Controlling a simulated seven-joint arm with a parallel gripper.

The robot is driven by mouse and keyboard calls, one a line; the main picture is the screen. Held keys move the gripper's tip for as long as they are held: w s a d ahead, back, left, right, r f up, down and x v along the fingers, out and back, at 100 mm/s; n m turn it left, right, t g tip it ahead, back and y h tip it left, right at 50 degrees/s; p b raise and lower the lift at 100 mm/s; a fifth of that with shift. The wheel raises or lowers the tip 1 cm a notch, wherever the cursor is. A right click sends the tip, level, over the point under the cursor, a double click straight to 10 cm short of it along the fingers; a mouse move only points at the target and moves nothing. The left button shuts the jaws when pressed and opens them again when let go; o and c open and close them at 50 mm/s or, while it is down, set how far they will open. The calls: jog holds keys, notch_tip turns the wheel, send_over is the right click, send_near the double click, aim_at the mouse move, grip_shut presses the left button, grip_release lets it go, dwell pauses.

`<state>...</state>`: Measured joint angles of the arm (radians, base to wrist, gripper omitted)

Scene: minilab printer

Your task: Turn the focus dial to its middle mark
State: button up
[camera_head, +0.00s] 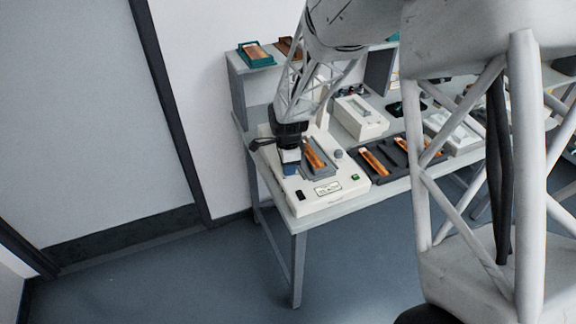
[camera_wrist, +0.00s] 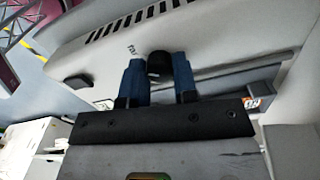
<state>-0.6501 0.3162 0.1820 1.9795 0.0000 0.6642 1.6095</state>
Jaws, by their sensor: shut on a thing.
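The focus dial (camera_wrist: 159,62) is a small black knob on the pale face of the printer, shown in the wrist view. My gripper (camera_wrist: 158,72) has its blue fingers on either side of the dial and is shut on it. Small dark lettering is beside the dial, too small to read surely; the dial's pointer and middle mark cannot be made out. In the head view my gripper (camera_head: 290,163) points down at the left part of the cream printer (camera_head: 311,205), and the dial is hidden there.
An orange film strip (camera_head: 314,155) lies in the printer's grey carrier, just right of my gripper. A grey knob (camera_head: 338,154) and a green switch (camera_head: 355,177) are farther right. A dark tray (camera_head: 381,177) with orange strips stands beside the printer. The vent slots (camera_wrist: 130,20) are above the dial.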

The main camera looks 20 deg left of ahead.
jog(key=n, duration=0.6)
jog(key=shift+n, duration=0.3)
dwell(0.4)
jog(key=o, duration=0.7)
jog(key=shift+c, duration=0.2)
jog(key=shift+r, duration=0.15)
jog(key=shift+r, duration=3.75)
